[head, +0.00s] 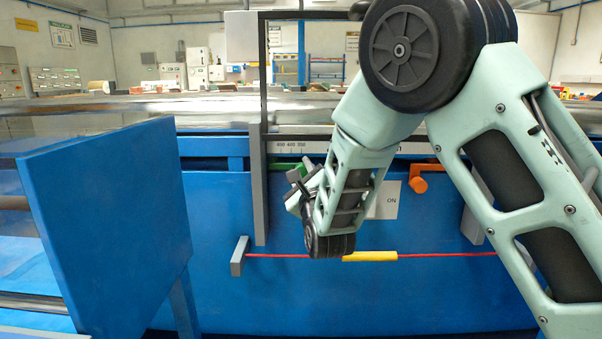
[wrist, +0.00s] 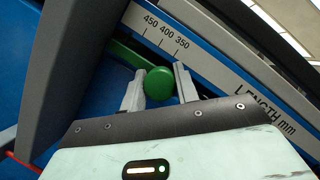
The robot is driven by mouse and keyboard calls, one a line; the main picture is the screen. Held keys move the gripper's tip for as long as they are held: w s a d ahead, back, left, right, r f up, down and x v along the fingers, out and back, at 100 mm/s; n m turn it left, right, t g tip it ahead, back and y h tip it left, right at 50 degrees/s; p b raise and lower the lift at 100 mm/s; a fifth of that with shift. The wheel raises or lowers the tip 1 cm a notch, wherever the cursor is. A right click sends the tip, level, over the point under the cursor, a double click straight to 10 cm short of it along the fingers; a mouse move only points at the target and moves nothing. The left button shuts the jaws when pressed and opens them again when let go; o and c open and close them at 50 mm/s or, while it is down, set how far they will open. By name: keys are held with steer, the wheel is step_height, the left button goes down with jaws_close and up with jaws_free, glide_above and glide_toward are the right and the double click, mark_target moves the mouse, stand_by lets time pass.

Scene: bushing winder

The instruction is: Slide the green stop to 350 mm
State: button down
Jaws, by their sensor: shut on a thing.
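The green stop (wrist: 160,86) has a round knob that sits between the two fingers of my gripper (wrist: 159,83) in the wrist view. My gripper is shut on this knob. A green bar runs from behind the knob toward the upper left, below the length scale (wrist: 215,75). The scale shows 450, 400 and 350 from left to right. The knob appears roughly below the 350 mark, but the slanted view hides the exact reading. In the head view my gripper (head: 300,187) is at the blue panel, and part of the green stop (head: 284,167) shows above it.
An orange stop (head: 418,185) is farther right below the scale. A grey upright (head: 258,190) stands just left of my gripper. A red cord with a yellow sleeve (head: 369,256) runs below. A blue panel (head: 110,220) juts out at the left.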

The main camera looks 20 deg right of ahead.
steer(key=s+d+b, duration=0.2)
steer(key=d+b, duration=0.1)
steer(key=d, duration=0.3)
steer(key=shift+d+b, duration=0.15)
steer(key=shift+b, duration=0.2)
steer(key=c, duration=1.1)
jaws_free()
steer(key=shift+o, duration=0.2)
steer(key=shift+s, duration=0.1)
